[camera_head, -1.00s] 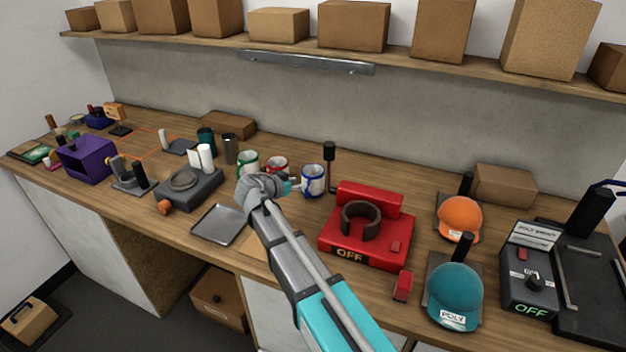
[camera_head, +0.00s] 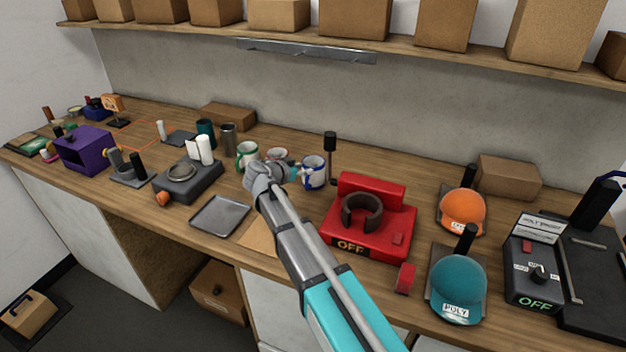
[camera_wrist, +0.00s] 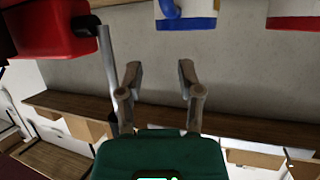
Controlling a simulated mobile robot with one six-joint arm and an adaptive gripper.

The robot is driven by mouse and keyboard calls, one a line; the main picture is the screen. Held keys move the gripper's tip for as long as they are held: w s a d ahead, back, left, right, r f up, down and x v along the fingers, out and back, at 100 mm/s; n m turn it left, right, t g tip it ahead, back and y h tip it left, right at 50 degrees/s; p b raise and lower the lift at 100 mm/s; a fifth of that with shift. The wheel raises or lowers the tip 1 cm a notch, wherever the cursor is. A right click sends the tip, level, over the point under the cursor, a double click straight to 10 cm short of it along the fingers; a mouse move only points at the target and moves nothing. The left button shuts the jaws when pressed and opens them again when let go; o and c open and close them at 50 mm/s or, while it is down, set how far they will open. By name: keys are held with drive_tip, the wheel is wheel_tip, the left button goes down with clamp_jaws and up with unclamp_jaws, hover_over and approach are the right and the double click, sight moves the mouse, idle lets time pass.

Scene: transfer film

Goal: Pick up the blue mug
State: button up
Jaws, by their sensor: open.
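The blue mug (camera_head: 315,173) is white with a blue rim, base and handle. It stands upright on the workbench, left of the red press. In the wrist view, which looks upside down, part of the blue mug (camera_wrist: 188,12) shows at the top edge, its handle towards the fingers. My gripper (camera_wrist: 160,72) is open and empty, its two fingers apart and short of the mug. In the head view my wrist is just left of the mug, and the fingertips are hard to make out.
A red-trimmed mug (camera_head: 276,155) is partly behind my wrist, with a green-trimmed mug (camera_head: 247,156) further left. The red press (camera_head: 370,215) stands close on the right. A black-topped post (camera_head: 330,155) rises right behind the blue mug. A grey tray (camera_head: 220,215) lies in front.

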sight(321, 166)
drive_tip(key=shift+b+x, duration=0.55)
drive_tip(key=shift+x, duration=1.55)
drive_tip(key=shift+r, duration=0.1)
drive_tip(key=shift+b+x, duration=1.1)
drive_tip(key=shift+x, duration=1.7)
clamp_jaws()
